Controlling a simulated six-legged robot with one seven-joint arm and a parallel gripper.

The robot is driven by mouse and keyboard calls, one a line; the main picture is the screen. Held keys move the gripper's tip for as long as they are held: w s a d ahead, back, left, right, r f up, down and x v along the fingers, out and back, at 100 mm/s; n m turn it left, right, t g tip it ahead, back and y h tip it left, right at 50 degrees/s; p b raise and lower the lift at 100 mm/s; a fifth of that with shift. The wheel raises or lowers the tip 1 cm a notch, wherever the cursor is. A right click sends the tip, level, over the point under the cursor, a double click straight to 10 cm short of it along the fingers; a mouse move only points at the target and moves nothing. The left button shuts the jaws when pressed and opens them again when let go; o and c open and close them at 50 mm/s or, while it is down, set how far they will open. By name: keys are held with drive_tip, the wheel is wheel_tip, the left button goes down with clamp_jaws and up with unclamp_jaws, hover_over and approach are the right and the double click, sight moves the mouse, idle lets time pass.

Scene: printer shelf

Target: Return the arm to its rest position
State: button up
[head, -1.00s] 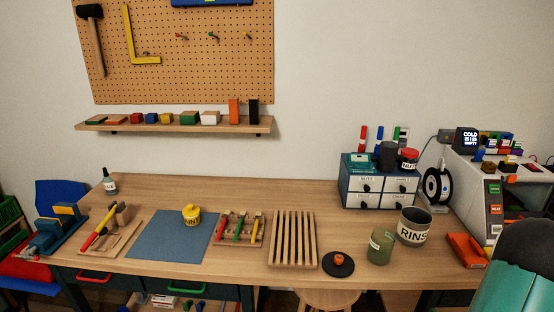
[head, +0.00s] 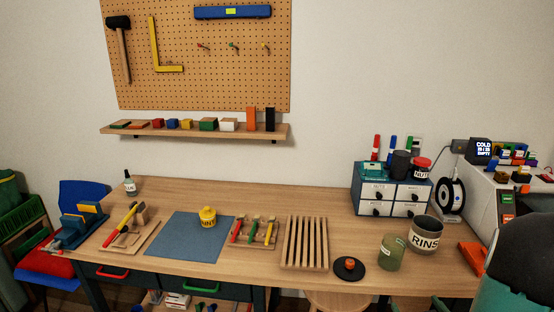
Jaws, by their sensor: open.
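Part of my own arm (head: 525,265), a dark rounded link with a teal section, shows at the lower right edge of the head view. It covers part of the printer and the bench's right end. My gripper is outside the picture, so its jaws and anything near them cannot be seen.
The printer (head: 500,195) stands right. The bench's back middle is clear.

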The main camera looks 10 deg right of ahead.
drive_tip(key=w+a+r+g, duration=0.3)
drive_tip(key=a+r+g, duration=0.2)
drive_tip(key=a+r, duration=0.65)
drive_tip(key=s+a+r+g+y, duration=0.1)
drive_tip(key=s+a+r+g, duration=0.1)
drive_tip(key=s+a, duration=0.4)
drive_tip(key=s+a+r+g+y, duration=0.2)
drive_tip(key=s+a+r, duration=0.3)
drive_tip(key=a, duration=0.5)
drive_tip(key=shift+s+a+r, duration=0.15)
drive_tip(key=shift+s+a, duration=0.05)
drive_tip(key=shift+s, duration=0.9)
